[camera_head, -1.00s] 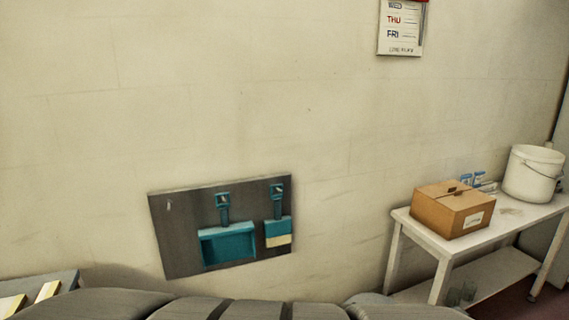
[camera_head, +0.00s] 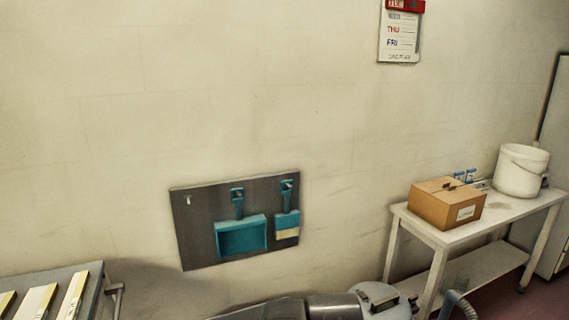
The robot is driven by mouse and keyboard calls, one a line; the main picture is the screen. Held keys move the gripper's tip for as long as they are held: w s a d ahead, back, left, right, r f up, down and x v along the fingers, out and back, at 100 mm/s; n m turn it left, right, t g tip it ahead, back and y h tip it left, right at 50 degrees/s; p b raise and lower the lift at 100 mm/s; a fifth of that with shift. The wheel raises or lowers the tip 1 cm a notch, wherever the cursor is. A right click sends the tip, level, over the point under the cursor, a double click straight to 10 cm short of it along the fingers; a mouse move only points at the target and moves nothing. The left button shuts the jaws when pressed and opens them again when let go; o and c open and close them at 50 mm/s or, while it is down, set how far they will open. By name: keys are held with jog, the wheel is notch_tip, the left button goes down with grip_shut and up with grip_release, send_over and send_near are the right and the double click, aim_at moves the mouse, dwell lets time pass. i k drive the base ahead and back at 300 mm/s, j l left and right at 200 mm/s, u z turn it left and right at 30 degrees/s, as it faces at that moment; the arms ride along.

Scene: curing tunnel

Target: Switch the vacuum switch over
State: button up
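My gripper is not in view.
A white bench (camera_head: 400,214) at right carries a cardboard box (camera_head: 440,209) and a white bucket (camera_head: 519,175). A grey table with pale strips (camera_head: 38,302) stands at lower left.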

aim_at(361, 293)
jog(key=k+l+z, duration=0.15)
jog(key=i+l+u, duration=0.2)
jog(key=i+l, duration=0.55)
